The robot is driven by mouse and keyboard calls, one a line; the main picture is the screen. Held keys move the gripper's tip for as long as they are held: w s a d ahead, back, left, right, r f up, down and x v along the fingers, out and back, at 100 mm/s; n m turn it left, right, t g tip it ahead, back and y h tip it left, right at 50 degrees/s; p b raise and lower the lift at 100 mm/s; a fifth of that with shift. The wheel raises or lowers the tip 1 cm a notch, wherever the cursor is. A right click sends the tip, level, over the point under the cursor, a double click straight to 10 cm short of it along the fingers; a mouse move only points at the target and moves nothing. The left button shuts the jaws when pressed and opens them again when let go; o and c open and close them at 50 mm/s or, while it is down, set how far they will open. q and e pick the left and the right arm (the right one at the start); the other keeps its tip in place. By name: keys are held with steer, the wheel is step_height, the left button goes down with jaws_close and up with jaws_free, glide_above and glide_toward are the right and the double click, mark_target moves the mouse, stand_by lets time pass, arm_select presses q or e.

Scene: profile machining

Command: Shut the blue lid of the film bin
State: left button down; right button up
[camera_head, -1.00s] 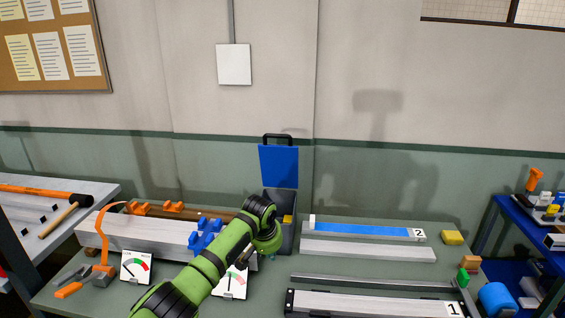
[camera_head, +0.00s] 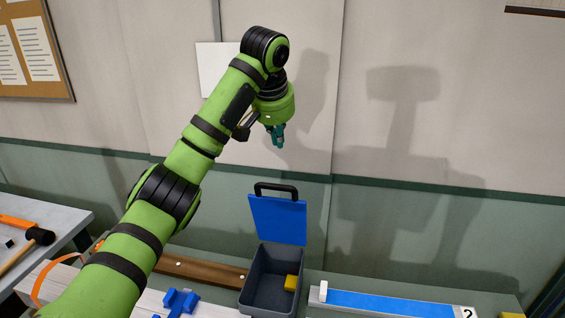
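The film bin (camera_head: 262,284) is a dark grey open box on the bench, at the lower middle of the head view. Its blue lid (camera_head: 278,220) stands upright at the back of the bin, with a black handle on top. A yellow block (camera_head: 291,283) shows inside the bin at the right. My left gripper (camera_head: 277,140) hangs above and behind the lid in the picture, pointing down and apart from it. Its teal fingers are small and look close together; I cannot tell whether they are open. My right gripper is not in view.
A blue-topped profile marked 2 (camera_head: 390,304) lies right of the bin. Blue blocks (camera_head: 178,302) and a brown bar (camera_head: 200,270) lie to the left. A mallet (camera_head: 38,236) rests on the left table. The wall stands behind the bench.

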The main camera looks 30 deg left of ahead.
arm_select(q)
steer(key=f+p, duration=0.2)
steer(key=f, duration=0.1)
steer(key=f+p, duration=0.3)
steer(key=f, duration=0.2)
steer(key=shift+s+d+f+p, duration=0.1)
steer(key=shift+s+f+p, duration=0.2)
steer(key=shift+p, duration=0.1)
steer(key=shift+s, duration=0.1)
steer(key=shift+f, duration=0.15)
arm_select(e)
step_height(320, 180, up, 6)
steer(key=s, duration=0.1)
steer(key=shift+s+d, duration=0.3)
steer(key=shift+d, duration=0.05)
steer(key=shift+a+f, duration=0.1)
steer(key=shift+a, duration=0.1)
